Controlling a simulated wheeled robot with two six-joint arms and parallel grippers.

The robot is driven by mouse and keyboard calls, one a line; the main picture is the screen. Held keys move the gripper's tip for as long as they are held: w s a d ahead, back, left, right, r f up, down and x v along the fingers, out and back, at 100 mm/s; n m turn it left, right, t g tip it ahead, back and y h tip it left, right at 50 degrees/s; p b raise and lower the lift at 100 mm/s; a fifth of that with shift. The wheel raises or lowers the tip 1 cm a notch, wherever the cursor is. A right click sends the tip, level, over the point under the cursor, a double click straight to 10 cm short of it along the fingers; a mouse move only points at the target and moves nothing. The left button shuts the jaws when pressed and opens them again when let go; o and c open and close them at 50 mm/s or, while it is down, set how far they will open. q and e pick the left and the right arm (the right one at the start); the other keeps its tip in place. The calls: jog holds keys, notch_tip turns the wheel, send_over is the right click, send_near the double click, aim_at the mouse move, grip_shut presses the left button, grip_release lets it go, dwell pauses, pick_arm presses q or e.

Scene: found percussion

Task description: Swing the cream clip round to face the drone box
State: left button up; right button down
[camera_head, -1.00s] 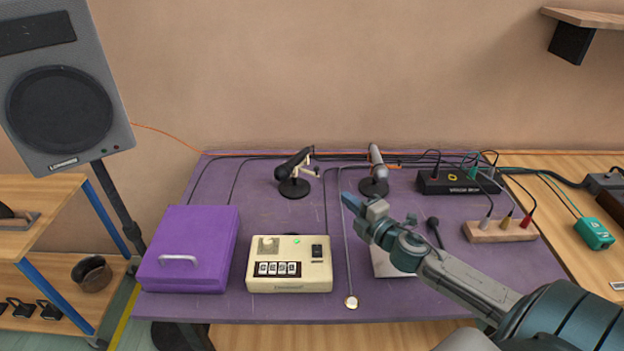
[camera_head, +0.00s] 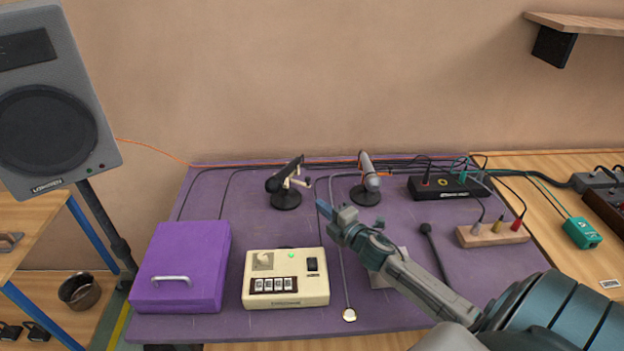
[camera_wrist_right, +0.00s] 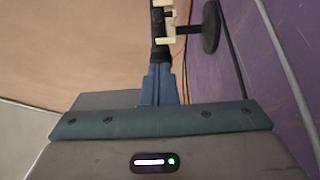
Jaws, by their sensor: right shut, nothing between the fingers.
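The cream clip (camera_head: 298,181) is on a black stand (camera_head: 286,199) with a round base, towards the back of the purple table, and its open end points right. It also shows at the top of the right wrist view (camera_wrist_right: 163,22). The black box with a yellow mark (camera_head: 446,187), which looks like the drone box, sits at the back right; its label is too small to read surely. My right gripper (camera_head: 323,209) is shut and empty, just right of and in front of the clip, apart from it. Its blue fingers (camera_wrist_right: 160,85) point at the clip in the wrist view. My left gripper is not in view.
A grey microphone on a black stand (camera_head: 368,183) stands just right of the clip. A cream counter box (camera_head: 286,292) and a purple box (camera_head: 185,262) sit in front. A wooden block with plugs (camera_head: 492,236) is at right. Cables run along the back.

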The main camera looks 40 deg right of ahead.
jog(key=w+d+p, duration=0.2)
jog(key=w+p, duration=0.2)
jog(key=w, duration=0.4)
jog(key=shift+w+d+p, duration=0.15)
jog(key=shift+w+p, duration=0.15)
jog(key=shift+p, duration=0.1)
jog(key=shift+w+d, duration=0.3)
jog(key=shift+d, duration=0.3)
jog(key=shift+w+d, duration=0.25)
jog(key=shift+d, duration=0.3)
jog(key=shift+s, duration=0.1)
